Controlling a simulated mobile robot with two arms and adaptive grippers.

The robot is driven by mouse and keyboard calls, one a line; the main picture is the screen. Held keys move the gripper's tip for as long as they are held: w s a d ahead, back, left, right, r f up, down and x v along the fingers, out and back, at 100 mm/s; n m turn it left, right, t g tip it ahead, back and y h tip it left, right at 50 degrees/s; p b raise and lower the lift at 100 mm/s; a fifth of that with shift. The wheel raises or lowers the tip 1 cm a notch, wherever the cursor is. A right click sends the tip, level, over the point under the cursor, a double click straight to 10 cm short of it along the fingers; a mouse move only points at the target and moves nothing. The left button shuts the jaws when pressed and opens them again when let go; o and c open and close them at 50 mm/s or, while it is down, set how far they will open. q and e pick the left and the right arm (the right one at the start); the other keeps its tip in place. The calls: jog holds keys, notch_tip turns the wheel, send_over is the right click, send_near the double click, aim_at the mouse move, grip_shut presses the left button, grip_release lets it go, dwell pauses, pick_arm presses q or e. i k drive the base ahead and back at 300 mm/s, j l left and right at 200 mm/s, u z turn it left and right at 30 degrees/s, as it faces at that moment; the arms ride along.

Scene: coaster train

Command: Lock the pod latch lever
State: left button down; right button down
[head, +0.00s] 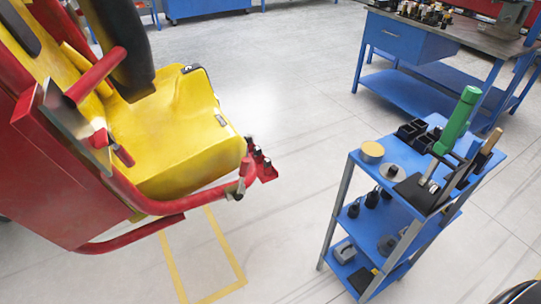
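A red coaster pod (60,190) with a yellow seat (170,135) fills the left side of the head view. A grey metal plate (72,128) on its side carries a short red lever-like part (122,156). I cannot tell for sure whether this is the latch lever, or its locked state. A red tube frame (165,205) runs around the seat and ends in small red and black parts (258,163) at the seat's front. A dark padded part (125,50) hangs above the seat. Neither of my grippers can be made out.
A blue trolley (405,155) stands at the right, with a green-handled tool (460,120), a yellow round tin (372,152) and black holders on top. A blue workbench (400,42) stands behind it. Open floor (285,130) lies between pod and trolley. A dark unidentified shape (522,293) shows bottom right.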

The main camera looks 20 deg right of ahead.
aim_at(238, 196)
jog(key=i+j+z, duration=0.15)
jog(key=j+z, duration=0.3)
jog(key=j, duration=0.45)
jog(key=j+z, duration=0.45)
jog(key=j, duration=0.45)
